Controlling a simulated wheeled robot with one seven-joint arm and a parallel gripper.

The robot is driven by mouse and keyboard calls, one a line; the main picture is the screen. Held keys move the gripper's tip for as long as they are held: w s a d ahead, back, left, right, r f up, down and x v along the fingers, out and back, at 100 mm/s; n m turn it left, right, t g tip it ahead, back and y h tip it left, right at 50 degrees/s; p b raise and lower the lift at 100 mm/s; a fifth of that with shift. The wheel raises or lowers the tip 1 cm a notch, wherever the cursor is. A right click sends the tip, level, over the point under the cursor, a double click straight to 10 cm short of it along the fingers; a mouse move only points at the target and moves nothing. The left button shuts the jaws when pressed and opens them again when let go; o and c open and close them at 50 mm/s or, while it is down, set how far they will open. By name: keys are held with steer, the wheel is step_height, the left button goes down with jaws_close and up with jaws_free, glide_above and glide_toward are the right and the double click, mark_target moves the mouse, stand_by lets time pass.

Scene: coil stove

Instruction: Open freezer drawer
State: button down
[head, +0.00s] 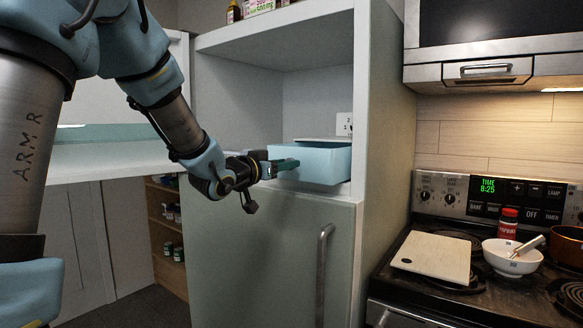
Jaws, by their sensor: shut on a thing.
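The freezer drawer (318,165) is a light blue box low in the open upper compartment of the fridge cabinet, against its right wall. My gripper (286,164) reaches in from the left and is shut at the drawer's left front part, its teal fingers touching it. The exact part between the fingers is too small to make out. The drawer's inside is hidden from this view. How far the drawer is out of its slot I cannot tell.
The upper fridge door (100,158) stands swung open at left, behind my arm. The lower door (255,258) is closed, with a vertical handle (323,262). At right a stove holds a cutting board (437,256), a white bowl (510,262), a red-capped jar (508,222) and an orange pot (568,243).

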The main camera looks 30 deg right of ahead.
steer(key=shift+v, duration=1.9)
steer(key=shift+c, duration=2.3)
jaws_free()
steer(key=b+v, duration=0.2)
steer(key=v, duration=0.8)
steer(key=shift+s+a+b, duration=0.2)
steer(key=shift+a+b, duration=0.1)
steer(key=shift+b, duration=0.05)
